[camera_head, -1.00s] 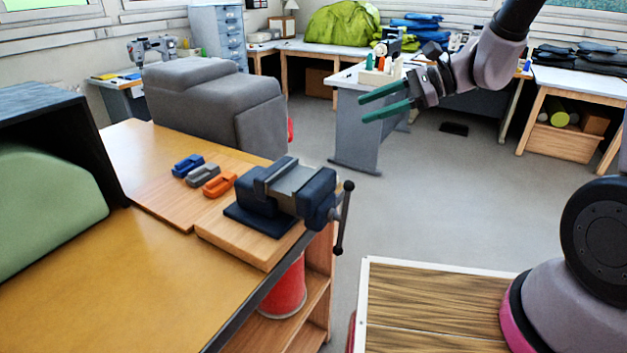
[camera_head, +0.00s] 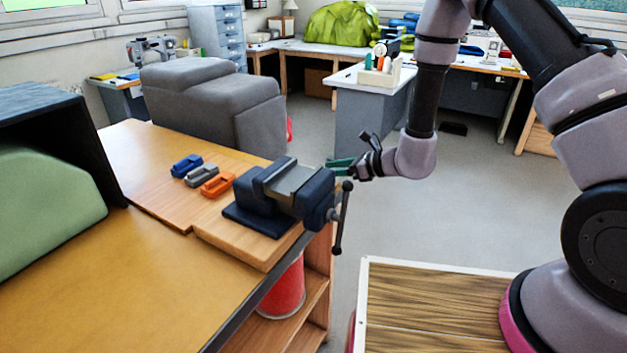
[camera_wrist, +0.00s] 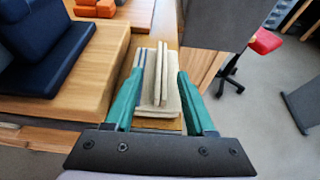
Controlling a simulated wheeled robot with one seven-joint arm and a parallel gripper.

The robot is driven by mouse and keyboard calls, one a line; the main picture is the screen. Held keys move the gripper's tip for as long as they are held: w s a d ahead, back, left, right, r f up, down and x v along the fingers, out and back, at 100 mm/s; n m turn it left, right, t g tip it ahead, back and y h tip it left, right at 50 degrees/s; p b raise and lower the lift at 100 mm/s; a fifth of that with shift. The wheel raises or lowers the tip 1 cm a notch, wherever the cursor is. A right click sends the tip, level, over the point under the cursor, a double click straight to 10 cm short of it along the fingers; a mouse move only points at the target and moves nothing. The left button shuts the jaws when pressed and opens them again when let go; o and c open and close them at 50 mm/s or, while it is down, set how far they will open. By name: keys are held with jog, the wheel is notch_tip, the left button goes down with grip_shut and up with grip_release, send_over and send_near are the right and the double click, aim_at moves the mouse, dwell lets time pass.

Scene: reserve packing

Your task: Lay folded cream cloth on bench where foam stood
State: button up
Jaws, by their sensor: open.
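The folded cream cloth (camera_wrist: 145,82) lies on a narrow strip of wooden bench top in the wrist view. A raised, narrow fold (camera_wrist: 161,72) stands up along its middle. My gripper (camera_wrist: 160,74) is open, with one green finger on either side of this fold; I cannot tell whether they touch it. In the head view my gripper (camera_head: 330,164) is just beyond the vise at the bench's right edge, its fingertips partly hidden. The cloth is not visible there. The bench (camera_head: 150,285) has a bare yellow-brown front part. Green foam (camera_head: 45,210) stands in a dark box at left.
A dark blue vise (camera_head: 270,205) on a wooden board stands close to my gripper, its handle (camera_head: 343,215) jutting out. Blue, grey and orange small blocks (camera_head: 202,176) lie beside it. A large grey padded block (camera_head: 212,98) stands behind the bench.

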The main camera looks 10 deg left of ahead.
jog(key=x, duration=0.5)
jog(key=shift+w+a, duration=0.2)
jog(key=shift+r, duration=0.1)
grip_shut()
